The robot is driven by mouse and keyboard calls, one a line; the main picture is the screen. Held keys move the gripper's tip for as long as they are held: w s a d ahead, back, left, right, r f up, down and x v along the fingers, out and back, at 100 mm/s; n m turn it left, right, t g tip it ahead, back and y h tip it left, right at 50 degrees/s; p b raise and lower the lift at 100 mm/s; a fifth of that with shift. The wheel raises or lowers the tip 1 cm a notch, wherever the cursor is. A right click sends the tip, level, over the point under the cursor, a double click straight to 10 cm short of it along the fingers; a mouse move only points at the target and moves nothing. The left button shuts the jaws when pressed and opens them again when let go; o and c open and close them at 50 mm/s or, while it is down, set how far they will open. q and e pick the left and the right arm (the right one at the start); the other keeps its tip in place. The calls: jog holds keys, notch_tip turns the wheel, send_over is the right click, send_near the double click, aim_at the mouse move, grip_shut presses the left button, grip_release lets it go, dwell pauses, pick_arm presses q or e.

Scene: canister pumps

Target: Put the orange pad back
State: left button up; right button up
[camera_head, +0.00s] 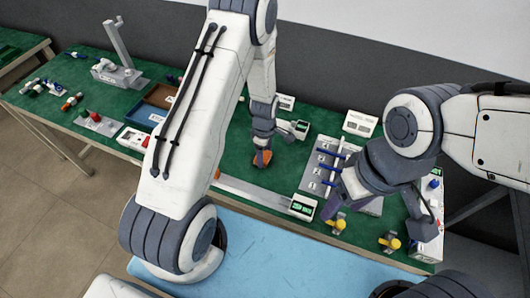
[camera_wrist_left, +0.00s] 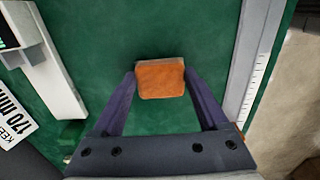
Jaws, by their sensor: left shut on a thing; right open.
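The orange pad (camera_head: 262,158) is at the fingertips of my left gripper (camera_head: 262,154), over the green table top. In the left wrist view the orange pad (camera_wrist_left: 161,78) sits between the two fingertips of my left gripper (camera_wrist_left: 160,84), which is shut on it. I cannot tell whether the pad touches the table. My right gripper (camera_head: 338,206) is open at the right, near the front edge of the grey rack plate; its fingertips are partly unclear.
A long metal rule (camera_head: 255,192) lies along the table's front edge, and also shows in the left wrist view (camera_wrist_left: 256,60). A grey plate with blue-ended rods (camera_head: 312,176) is at the right. Yellow knobs (camera_head: 391,242) stand at the front right. An open tray (camera_head: 160,97) is at the left.

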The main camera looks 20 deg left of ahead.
aim_at(265, 156)
pick_arm(q)
jog(key=o, duration=1.1)
jog(key=shift+f, duration=0.1)
jog(key=shift+r, duration=0.2)
notch_tip(265, 156, up, 12)
jog(key=b, duration=0.2)
jog(key=s+d+r+m, duration=0.8)
jog(key=d+r+m, duration=0.1)
jog(key=d+m, duration=0.1)
jog(key=s+d+r+m, duration=0.1)
jog(key=s+m, duration=0.4)
jog(key=s+d+r+m, duration=0.1)
jog(key=s+r+m, duration=0.1)
jog(key=s+m, duration=0.3)
jog(key=s+d+r+m+h, duration=0.1)
jog(key=s+r+m, duration=0.1)
jog(key=s+m, duration=0.3)
jog(key=shift+s+d+r, duration=0.25)
jog(key=shift+s+d, duration=0.1)
jog(key=shift+d, duration=0.05)
